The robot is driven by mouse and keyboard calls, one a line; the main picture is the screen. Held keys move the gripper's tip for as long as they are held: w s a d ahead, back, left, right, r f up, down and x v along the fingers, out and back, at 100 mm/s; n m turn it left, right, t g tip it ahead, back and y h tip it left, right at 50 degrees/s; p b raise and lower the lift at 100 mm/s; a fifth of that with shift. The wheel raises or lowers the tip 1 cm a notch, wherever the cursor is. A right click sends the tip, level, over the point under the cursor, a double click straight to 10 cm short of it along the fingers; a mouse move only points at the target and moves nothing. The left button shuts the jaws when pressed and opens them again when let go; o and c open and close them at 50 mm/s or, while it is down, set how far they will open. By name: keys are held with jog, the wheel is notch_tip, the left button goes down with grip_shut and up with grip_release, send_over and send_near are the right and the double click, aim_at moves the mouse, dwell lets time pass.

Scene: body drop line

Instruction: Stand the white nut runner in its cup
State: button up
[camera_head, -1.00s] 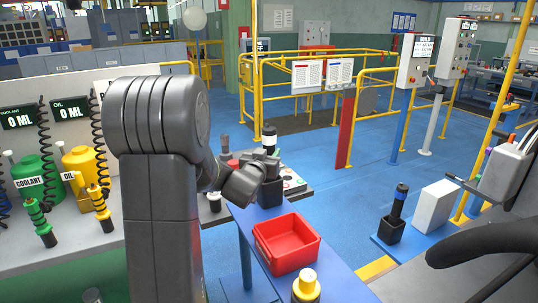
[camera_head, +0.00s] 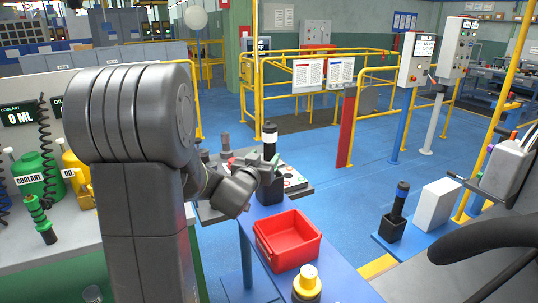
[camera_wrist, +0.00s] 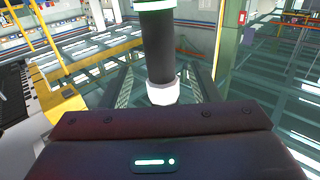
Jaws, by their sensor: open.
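The white nut runner (camera_head: 269,150), a dark upright tool with a white band near its top, stands at the far end of the blue table. Its lower end appears to be in a dark cup (camera_head: 266,194), partly hidden by my gripper. My gripper (camera_head: 275,177) is open at the tool's side. In the wrist view my open fingers (camera_wrist: 162,88) lie on either side of the nut runner (camera_wrist: 158,45), with gaps showing. Its white collar (camera_wrist: 163,94) is near the gripper body, which hides what lies beyond.
A red bin (camera_head: 287,239) and a yellow-topped object (camera_head: 307,283) stand on the blue table (camera_head: 342,283). Coolant and oil containers are at left.

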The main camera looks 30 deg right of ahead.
aim_at(267, 139)
jog(key=v, duration=0.6)
jog(key=shift+s+a+b, duration=0.15)
jog(key=shift+a+b, duration=0.05)
jog(key=shift+b, duration=0.1)
jog(key=shift+d, duration=0.15)
jog(key=p+x, duration=0.1)
jog(key=x, duration=1.1)
jog(key=shift+p, duration=0.35)
notch_tip(267, 139, up, 4)
jog(key=shift+s+r, duration=0.1)
jog(key=shift+s, duration=0.05)
jog(key=shift+p, duration=0.3)
jog(key=shift+r, duration=0.1)
